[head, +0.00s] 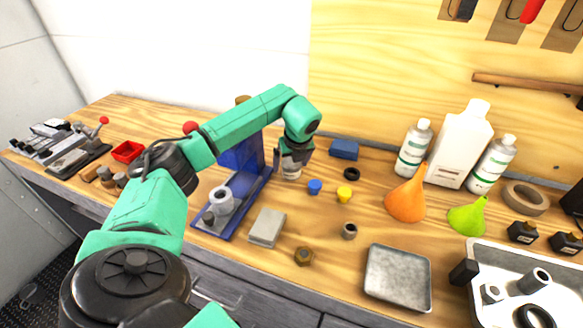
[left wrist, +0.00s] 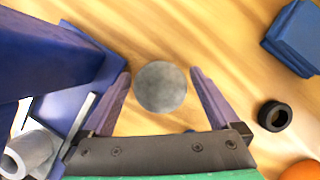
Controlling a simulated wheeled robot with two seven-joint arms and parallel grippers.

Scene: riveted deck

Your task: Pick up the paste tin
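The paste tin appears to be the round grey disc (left wrist: 161,87) in the left wrist view, seen from above on the wooden bench. In the head view a pale bit of it (head: 290,175) shows just below my left gripper (head: 293,160), which hides the rest. My left gripper also shows in the left wrist view (left wrist: 160,74). Its two fingers are spread, one on each side of the tin, with a visible gap on both sides. I cannot tell how far down the fingers reach. My right gripper is not in view.
A blue stand (head: 240,155) is close on the left of the gripper. A blue box (head: 344,149), a black ring (head: 352,173), a blue cap (head: 315,187) and a yellow cap (head: 344,194) lie to the right. Funnels, bottles and a grey tray (head: 398,277) are farther right.

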